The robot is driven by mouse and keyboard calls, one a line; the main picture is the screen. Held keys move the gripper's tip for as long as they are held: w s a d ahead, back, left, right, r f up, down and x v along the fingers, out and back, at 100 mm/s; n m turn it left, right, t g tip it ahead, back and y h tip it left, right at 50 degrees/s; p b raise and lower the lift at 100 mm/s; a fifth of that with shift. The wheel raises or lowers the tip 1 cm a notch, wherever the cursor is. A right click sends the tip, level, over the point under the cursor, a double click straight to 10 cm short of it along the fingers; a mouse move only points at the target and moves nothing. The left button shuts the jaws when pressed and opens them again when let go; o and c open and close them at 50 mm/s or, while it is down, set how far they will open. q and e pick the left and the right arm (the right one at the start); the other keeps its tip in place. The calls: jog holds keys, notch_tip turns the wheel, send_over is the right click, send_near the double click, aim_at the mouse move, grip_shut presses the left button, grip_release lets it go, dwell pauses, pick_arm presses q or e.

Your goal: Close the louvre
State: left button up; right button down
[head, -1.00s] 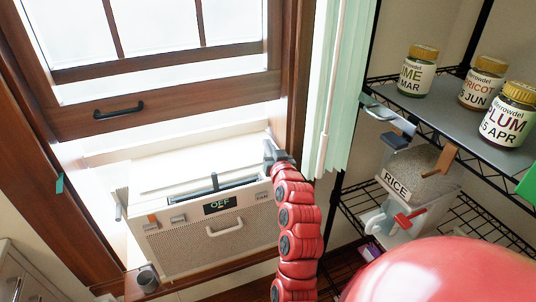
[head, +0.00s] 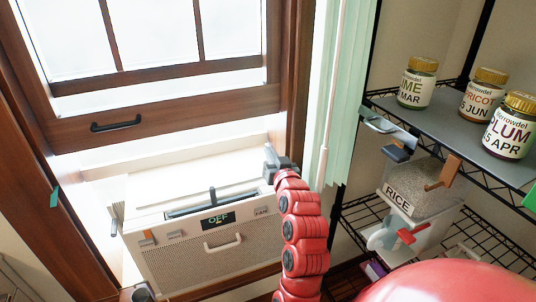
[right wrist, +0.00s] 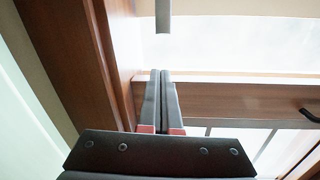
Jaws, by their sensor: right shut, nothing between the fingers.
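The louvre (head: 190,207) is in the top front of the pale window unit (head: 205,262), above a display reading OFF. A dark slot shows along it, and a dark upright tab (head: 212,197) stands at its middle. The louvre looks open. My right gripper (head: 269,152) is at the unit's right rear corner, right of the louvre and apart from the tab. In the right wrist view its fingers (right wrist: 163,75) are together and empty. Whether it touches the unit or the window frame cannot be told.
The wooden window sash (head: 165,115) with a black handle is raised above the unit. A pale green curtain (head: 345,110) hangs to the right. Wire shelves hold several labelled jars (head: 417,83) and a rice dispenser (head: 415,195).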

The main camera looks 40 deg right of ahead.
jog(key=p+v, duration=0.5)
jog(key=v, duration=0.1)
jog(key=shift+w+r, duration=0.1)
